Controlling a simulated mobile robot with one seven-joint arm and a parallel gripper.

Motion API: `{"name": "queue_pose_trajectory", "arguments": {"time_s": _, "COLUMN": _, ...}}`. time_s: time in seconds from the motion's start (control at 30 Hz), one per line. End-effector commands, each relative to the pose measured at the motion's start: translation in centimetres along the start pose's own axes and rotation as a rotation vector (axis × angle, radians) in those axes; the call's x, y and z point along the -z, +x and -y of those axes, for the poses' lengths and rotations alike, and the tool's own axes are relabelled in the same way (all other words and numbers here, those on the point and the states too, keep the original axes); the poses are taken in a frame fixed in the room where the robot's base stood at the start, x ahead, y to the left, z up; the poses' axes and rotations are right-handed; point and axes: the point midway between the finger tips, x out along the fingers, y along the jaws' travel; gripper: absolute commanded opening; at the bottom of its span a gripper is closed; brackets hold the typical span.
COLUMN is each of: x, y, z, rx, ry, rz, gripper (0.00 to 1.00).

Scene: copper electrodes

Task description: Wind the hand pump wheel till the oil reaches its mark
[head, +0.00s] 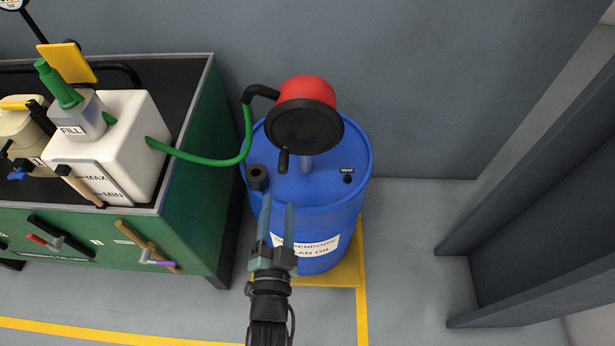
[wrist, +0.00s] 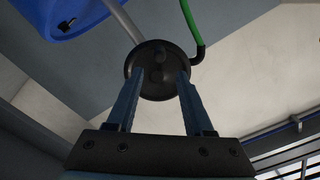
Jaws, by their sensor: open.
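The hand pump (head: 306,90), with a red body, stands on a blue oil drum (head: 318,190). Its black wheel (head: 303,127) faces me, with a dark handle (head: 283,160) at its lower left edge. The wheel also shows in the wrist view (wrist: 152,58), beyond my fingertips. A white oil tank (head: 127,140) with a sight panel marked MAX and MIN (head: 97,182) stands at the left; the oil level is too small to tell. My gripper (head: 277,207) is open and empty in front of the drum, below the wheel and handle. In the wrist view its fingers (wrist: 156,80) are apart.
A green hose (head: 215,158) runs from the pump to the tank. The green bench (head: 192,185) stands close left of the drum. A black cap (head: 257,177) and a vent (head: 347,178) sit on the drum top. Grey floor (head: 400,250) is free at the right, before a dark upright panel.

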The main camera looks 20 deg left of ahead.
Motion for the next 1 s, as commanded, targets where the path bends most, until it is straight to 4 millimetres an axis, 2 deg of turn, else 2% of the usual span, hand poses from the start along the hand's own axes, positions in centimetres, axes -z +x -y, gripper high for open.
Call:
{"name": "queue_pose_trajectory", "arguments": {"time_s": 0.7, "x": 0.2, "y": 8.7, "z": 0.2, "rx": 0.003, "ry": -0.004, "rz": 0.0, "gripper": 0.52}}
{"name": "queue_pose_trajectory", "arguments": {"time_s": 1.0, "x": 0.0, "y": 8.7, "z": 0.0, "rx": 0.002, "ry": -0.002, "rz": 0.001, "gripper": 0.52}}
